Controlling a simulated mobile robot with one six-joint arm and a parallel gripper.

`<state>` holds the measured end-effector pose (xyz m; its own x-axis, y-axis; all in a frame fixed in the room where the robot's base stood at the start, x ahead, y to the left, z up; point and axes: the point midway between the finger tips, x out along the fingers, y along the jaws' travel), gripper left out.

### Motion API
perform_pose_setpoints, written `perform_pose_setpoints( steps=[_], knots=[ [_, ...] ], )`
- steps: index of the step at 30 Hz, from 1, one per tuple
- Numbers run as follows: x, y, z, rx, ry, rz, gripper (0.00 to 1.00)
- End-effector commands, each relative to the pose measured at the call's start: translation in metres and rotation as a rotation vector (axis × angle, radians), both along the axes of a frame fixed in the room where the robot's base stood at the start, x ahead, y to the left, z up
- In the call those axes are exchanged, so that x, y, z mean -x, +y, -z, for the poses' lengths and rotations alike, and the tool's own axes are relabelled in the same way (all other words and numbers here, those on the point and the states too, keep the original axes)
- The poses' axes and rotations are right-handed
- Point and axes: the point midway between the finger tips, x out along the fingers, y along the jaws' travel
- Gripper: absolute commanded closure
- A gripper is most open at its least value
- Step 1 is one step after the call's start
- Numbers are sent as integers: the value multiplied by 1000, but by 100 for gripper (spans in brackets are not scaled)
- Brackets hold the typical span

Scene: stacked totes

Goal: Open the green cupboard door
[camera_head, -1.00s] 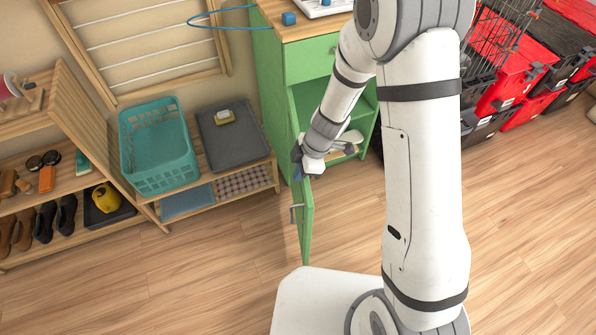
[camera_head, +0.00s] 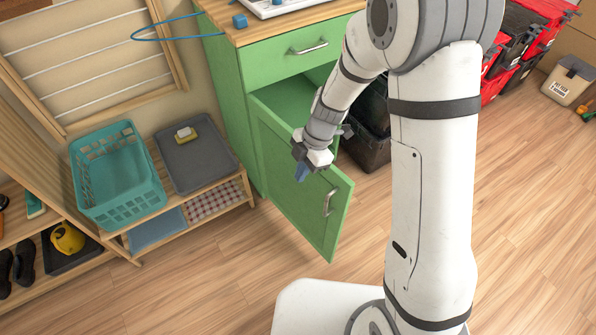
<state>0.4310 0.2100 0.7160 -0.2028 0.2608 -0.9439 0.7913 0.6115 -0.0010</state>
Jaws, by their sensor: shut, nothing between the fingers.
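The green cupboard door (camera_head: 285,195) stands partly open, its hinge side at the left and its free edge swung out toward the front right. Its outer face shows, with a metal handle (camera_head: 328,202) near the free edge. My gripper (camera_head: 302,173) is shut and empty, pointing down at the upper part of the door, left of and above the handle. I cannot tell whether the fingertips touch the door. My wrist hides part of the door's top edge and the opening. The green cupboard (camera_head: 232,110) has a closed drawer (camera_head: 290,58) above the opening.
A dark bin (camera_head: 370,150) stands to the right, behind my arm. The floor (camera_head: 215,285) in front is clear.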

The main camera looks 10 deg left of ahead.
Motion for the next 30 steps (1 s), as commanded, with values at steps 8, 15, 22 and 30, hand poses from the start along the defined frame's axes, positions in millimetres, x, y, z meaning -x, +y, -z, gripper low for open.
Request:
perform_pose_setpoints(
  steps=[8,15,22,30],
  knots=[
    [14,19,5,-1,-2,0,100],
    [6,13,-45,-2,-4,12,100],
    [-3,4,-82,-1,-1,12,100],
    [-23,-17,-90,-3,40,124,100]
  ],
)
